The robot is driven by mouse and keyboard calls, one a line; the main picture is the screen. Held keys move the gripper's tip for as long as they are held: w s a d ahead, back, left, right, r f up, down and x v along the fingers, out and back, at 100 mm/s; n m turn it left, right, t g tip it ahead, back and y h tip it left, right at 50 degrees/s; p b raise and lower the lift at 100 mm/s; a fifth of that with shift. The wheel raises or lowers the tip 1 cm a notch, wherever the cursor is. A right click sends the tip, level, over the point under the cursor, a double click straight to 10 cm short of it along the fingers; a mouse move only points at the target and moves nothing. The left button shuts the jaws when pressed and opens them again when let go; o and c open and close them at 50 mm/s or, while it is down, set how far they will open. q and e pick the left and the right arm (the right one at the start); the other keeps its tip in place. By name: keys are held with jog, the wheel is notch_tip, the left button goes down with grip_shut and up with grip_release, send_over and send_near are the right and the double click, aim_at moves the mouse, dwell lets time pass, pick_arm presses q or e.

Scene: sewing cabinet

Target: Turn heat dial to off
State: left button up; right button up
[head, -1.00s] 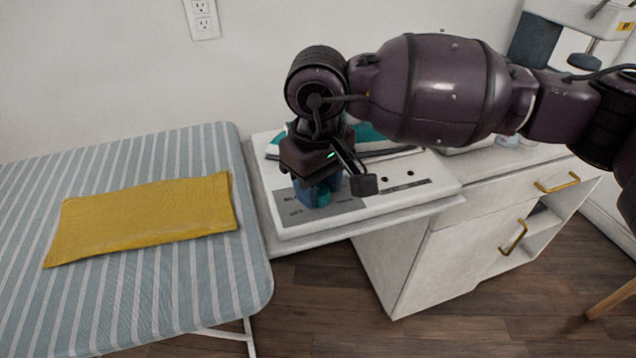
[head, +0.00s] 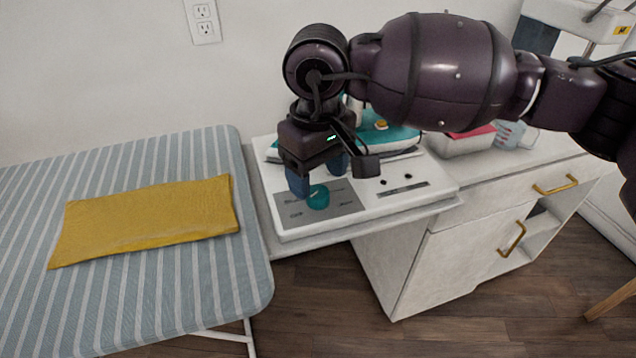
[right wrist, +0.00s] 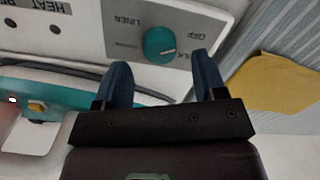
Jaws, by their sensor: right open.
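The heat dial is a round teal knob (head: 318,197) on the grey panel of a white base unit (head: 400,200). It also shows in the right wrist view (right wrist: 159,43), with a pale pointer mark towards the SILK label; the OFF label is further right. My right gripper (head: 318,178) is open, its two blue fingers apart and empty. In the head view it is above and just behind the dial. In the right wrist view the fingertips (right wrist: 160,62) spread either side of the dial's near edge, apart from it. My left gripper is not in view.
A teal iron (head: 400,138) rests on the base unit behind my gripper. A striped ironing board (head: 130,295) with a folded yellow cloth (head: 145,218) is at left. A white cabinet (head: 410,270) stands below. A red-topped box (head: 465,142) is at right.

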aim_at(318, 191)
pick_arm(q)
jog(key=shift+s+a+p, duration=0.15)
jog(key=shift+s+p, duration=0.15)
jog(key=shift+p, duration=0.15)
pick_arm(e)
notch_tip(318, 191, up, 8)
jog(key=shift+f, duration=0.15)
jog(key=shift+f, duration=0.1)
